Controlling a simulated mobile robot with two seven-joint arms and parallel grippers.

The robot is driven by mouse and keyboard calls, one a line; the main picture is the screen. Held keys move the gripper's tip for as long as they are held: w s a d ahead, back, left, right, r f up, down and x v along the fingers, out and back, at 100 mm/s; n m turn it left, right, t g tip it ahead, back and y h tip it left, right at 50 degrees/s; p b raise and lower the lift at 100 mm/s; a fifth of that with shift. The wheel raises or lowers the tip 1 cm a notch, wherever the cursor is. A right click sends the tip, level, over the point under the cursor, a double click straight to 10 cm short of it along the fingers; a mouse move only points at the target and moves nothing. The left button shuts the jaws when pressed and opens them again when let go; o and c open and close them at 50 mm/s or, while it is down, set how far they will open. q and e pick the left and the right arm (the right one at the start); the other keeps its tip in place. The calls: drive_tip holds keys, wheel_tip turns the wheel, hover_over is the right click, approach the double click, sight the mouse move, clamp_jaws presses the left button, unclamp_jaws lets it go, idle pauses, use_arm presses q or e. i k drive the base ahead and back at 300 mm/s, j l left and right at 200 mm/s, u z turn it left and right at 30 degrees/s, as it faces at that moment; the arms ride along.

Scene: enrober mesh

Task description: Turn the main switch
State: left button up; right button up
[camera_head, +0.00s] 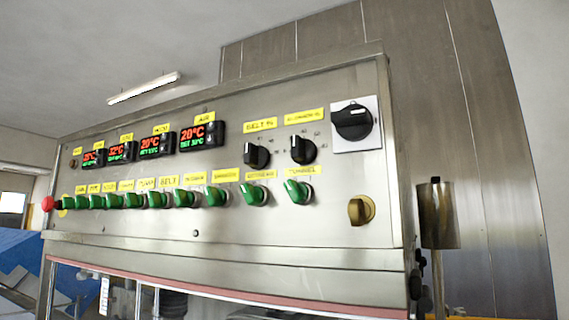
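A large black rotary switch (353,121) sits on a white square plate (371,143) at the upper right of the steel control panel (320,228). Its handle lies roughly level in the picture. Below it is a brass-coloured knob (361,210). Neither of these two has a readable label, so I cannot tell for certain which is the main switch. Neither of my grippers is in view, and nothing touches the panel.
Two black dials (256,156) (302,150) are left of the rotary switch. Several green switches (215,195) run along a row below lit displays (201,135). A red button (48,203) is far left. A metal cylinder (437,215) stands right of the panel.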

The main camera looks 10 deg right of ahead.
sight(354, 122)
drive_tip(key=i+j+z, duration=0.1)
drive_tip(key=z, duration=1)
drive_tip(key=j, duration=0.1)
